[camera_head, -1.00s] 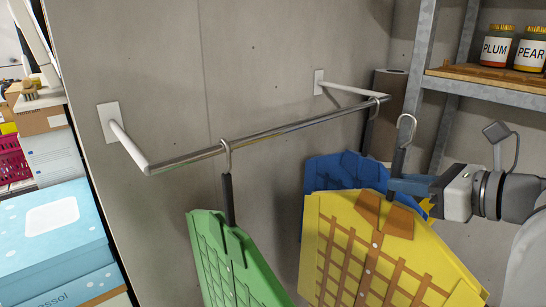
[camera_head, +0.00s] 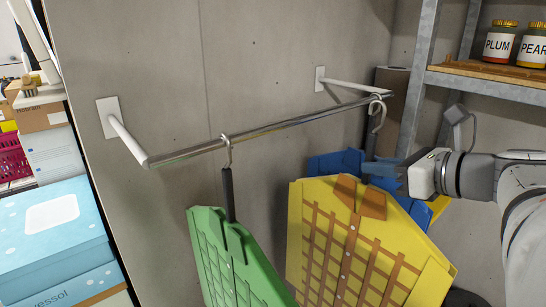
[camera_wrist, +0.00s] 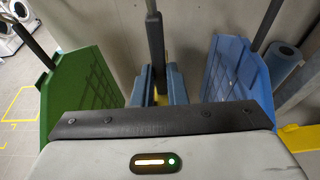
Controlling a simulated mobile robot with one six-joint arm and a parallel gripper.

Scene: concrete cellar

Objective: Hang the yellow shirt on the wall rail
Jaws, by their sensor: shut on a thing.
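The yellow shirt (camera_head: 330,235), with a brown grid pattern, hangs upright from a hanger with a metal hook (camera_head: 378,115). My gripper (camera_head: 382,169) is shut on the hanger's neck just above the shirt. In the wrist view the dark hanger stem (camera_wrist: 155,35) rises between my fingers (camera_wrist: 160,82). The wall rail (camera_head: 270,130) is a metal bar on two white brackets. The yellow shirt's hook is near the rail's right end and overlaps it in the head view; I cannot tell whether it touches the rail.
A green shirt (camera_head: 225,255) hangs on the rail's left part. A blue shirt (camera_head: 335,162) hangs near its right end, partly behind the yellow one. In the wrist view the green (camera_wrist: 85,90) and blue (camera_wrist: 232,75) shirts flank my fingers. A metal shelf (camera_head: 490,85) stands right.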

